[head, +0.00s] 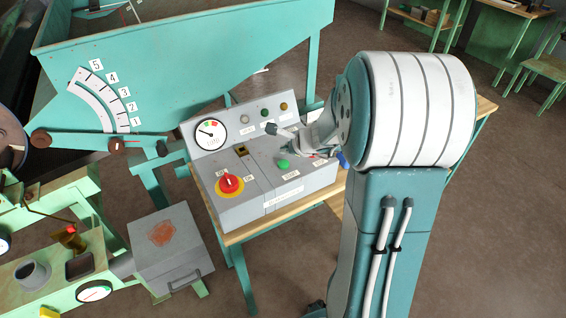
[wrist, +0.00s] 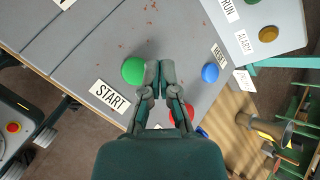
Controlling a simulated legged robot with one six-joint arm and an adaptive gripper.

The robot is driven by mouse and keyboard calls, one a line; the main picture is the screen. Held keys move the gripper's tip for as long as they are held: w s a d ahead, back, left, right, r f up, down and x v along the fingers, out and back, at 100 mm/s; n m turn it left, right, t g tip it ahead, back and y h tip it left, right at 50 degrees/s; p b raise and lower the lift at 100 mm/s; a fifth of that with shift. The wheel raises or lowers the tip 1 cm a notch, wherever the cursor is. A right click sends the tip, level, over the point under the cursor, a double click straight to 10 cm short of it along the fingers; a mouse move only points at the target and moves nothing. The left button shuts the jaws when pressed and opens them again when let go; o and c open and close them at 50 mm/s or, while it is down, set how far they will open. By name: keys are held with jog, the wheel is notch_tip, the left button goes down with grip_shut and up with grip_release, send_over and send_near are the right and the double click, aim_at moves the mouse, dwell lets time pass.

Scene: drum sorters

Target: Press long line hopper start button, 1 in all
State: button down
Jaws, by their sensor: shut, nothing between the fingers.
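The grey control panel (head: 235,205) stands on a wooden-topped table. Its green button (head: 283,163) also shows in the wrist view (wrist: 133,70), beside a START label (wrist: 110,96). My gripper (wrist: 160,70) is shut and empty. In the wrist view its fingertips appear just right of the green button, between it and the blue button (wrist: 210,73) by the RESET label. I cannot tell how high the tips are above the panel. A red button (wrist: 181,113) is partly hidden behind my fingers. In the head view my arm hides most of the gripper.
A red rotary switch on a yellow ring (head: 229,184) sits at the panel's left front. A dial gauge (head: 211,134) and small lamps are on the raised back. A teal hopper (head: 190,50) with a numbered scale stands behind left. A grey box (head: 172,247) is at lower left.

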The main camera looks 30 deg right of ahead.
aim_at(283, 164)
jog(key=shift+d+f, duration=0.2)
jog(key=shift+f, duration=0.9)
jog(key=shift+a, duration=0.4)
jog(key=shift+d, duration=0.25)
jog(key=shift+a, duration=0.15)
jog(key=shift+f, duration=0.2)
jog(key=shift+f, duration=0.2)
